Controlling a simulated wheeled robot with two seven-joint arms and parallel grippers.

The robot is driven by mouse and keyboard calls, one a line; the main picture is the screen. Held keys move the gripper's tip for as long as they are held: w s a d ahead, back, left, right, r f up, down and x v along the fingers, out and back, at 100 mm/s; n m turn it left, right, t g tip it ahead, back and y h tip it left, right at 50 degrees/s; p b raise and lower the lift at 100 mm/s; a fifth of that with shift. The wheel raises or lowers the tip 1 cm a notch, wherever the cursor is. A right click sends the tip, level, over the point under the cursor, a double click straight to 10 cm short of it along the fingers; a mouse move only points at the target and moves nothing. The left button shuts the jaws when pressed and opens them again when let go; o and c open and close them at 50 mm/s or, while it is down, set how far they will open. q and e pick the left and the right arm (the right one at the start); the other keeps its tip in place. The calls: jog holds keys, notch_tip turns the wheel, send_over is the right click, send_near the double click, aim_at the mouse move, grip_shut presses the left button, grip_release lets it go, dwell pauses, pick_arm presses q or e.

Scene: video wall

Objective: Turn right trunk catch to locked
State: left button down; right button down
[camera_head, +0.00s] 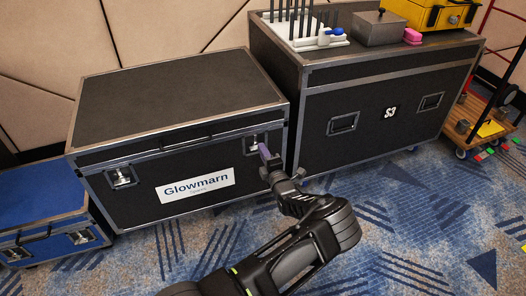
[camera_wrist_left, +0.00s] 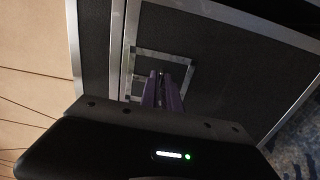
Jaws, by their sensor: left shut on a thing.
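The black trunk (camera_head: 180,95) with silver edges and a white Glowmarn label stands at the left centre in the head view, its lid down. Its right catch (camera_head: 254,141) is on the front face near the right corner, partly hidden by my gripper. Its left catch (camera_head: 122,177) shows clear. My left gripper (camera_head: 265,152) is at the right catch, its purple fingers shut on it. In the left wrist view the fingers (camera_wrist_left: 165,88) meet in front of the catch's metal plate (camera_wrist_left: 190,68); the gripped part and its turn angle are hidden. My right gripper is not in view.
A taller black case marked S3 (camera_head: 375,112) stands close on the right, with a white rack (camera_head: 306,36), a grey box (camera_head: 380,27) and a yellow case (camera_head: 436,14) on top. A blue trunk (camera_head: 40,212) is at the left. Carpet in front is open.

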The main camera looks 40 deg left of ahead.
pick_arm(q)
jog(key=shift+f, duration=0.1)
jog(key=c, duration=1.6)
grip_release()
jog(key=p+v, duration=0.2)
jog(key=v, duration=0.6)
